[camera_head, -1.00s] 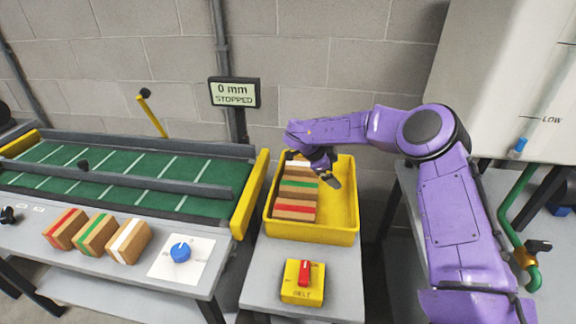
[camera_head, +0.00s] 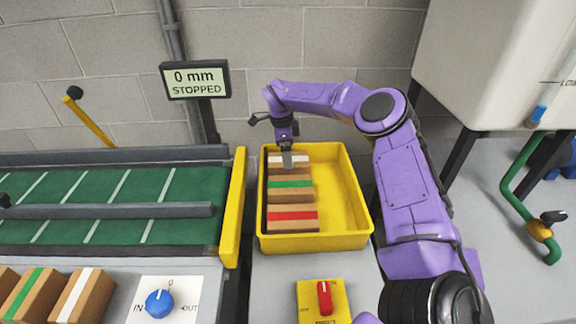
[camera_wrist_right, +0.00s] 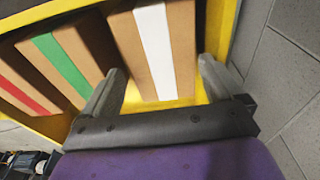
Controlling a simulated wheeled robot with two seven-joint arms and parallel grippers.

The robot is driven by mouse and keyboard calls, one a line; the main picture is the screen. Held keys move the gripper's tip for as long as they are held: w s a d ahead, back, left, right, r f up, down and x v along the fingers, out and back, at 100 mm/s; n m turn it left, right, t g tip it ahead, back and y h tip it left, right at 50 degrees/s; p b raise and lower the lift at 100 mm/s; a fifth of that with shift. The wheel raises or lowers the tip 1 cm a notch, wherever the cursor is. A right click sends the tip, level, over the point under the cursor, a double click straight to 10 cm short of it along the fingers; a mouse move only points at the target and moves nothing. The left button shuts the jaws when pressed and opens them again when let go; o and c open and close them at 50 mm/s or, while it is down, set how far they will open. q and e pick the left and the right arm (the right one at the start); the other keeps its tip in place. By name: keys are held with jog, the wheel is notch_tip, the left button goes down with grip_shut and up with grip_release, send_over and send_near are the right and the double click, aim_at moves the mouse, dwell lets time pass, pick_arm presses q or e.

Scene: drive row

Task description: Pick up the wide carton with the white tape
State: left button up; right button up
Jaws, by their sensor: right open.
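The wide carton with white tape (camera_head: 303,168) lies at the back of the row in the yellow bin. It also shows in the right wrist view (camera_wrist_right: 182,40), where its white tape runs between my two fingers. My right gripper (camera_head: 287,160) is open over this carton, with a finger partly hiding it in the head view. In the right wrist view the open fingertips (camera_wrist_right: 158,78) stand on either side of the carton's near end. I cannot tell whether they touch it. My left gripper is not in view.
The yellow bin (camera_head: 350,200) also holds a green-taped carton (camera_head: 290,196) and a red-taped one (camera_head: 292,225); its right half is empty. A red-handled switch box (camera_head: 323,299) stands in front. At left are the green conveyor (camera_head: 110,190) and a white-taped carton (camera_head: 82,296) on the bench.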

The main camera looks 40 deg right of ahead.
jog(key=shift+w+f, duration=0.25)
jog(key=shift+f, duration=0.75)
jog(key=shift+s+d+f, duration=0.1)
jog(key=shift+f, duration=0.25)
jog(key=shift+s+d, duration=0.1)
jog(key=shift+s, duration=0.15)
jog(key=shift+w, duration=0.1)
jog(key=c, duration=1)
